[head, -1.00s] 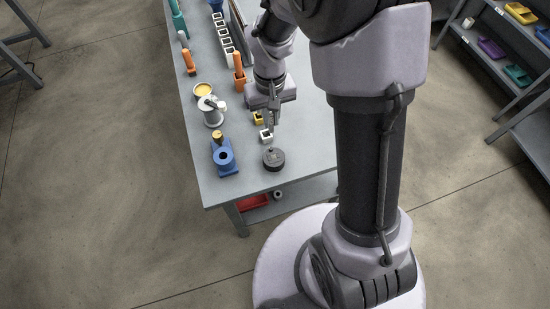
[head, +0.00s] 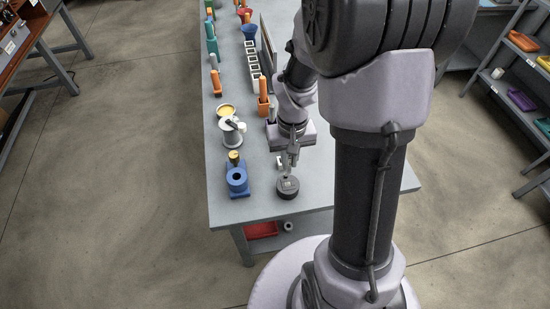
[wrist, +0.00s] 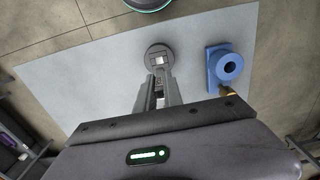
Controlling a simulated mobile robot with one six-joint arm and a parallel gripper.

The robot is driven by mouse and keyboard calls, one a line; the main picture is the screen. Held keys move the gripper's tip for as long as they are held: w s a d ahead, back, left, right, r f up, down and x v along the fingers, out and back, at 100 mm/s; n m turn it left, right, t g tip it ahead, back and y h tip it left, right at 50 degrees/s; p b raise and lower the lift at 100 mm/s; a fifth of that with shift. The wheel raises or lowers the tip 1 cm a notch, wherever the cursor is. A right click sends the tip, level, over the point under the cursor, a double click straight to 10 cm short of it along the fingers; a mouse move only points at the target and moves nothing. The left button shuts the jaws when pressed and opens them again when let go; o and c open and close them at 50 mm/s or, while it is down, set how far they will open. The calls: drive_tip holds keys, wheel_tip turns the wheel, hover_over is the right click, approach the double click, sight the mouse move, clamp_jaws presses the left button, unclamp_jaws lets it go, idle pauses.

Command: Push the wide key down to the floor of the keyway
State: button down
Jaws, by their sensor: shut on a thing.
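A dark round hub (head: 288,191) stands near the front edge of the table; it also shows in the wrist view (wrist: 151,51). Small pale grey shapes (wrist: 161,60) show on its top near the middle. My gripper (head: 290,170) points down at the hub, with its fingertips at or just above its top. In the wrist view my gripper (wrist: 159,76) is shut on a small piece, taken to be the wide key, mostly hidden between the fingers. I cannot tell how deep the key sits or make out the keyway floor.
A blue fixture (head: 237,180) stands left of the hub, with a white and grey device (head: 232,133) behind it. The table (head: 330,198) is clear to the hub's right.

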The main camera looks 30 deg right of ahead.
sight(289, 172)
drive_tip(key=shift+d, duration=0.1)
wheel_tip(289, 172, down, 6)
drive_tip(key=b, duration=0.5)
drive_tip(key=shift+r, duration=0.15)
idle(1.4)
drive_tip(key=shift+f+b, duration=0.45)
drive_tip(key=shift+f, duration=0.05)
drive_tip(key=shift+f+b, duration=1.5)
drive_tip(key=shift+f, duration=0.25)
drive_tip(key=c, duration=1.4)
unclamp_jaws()
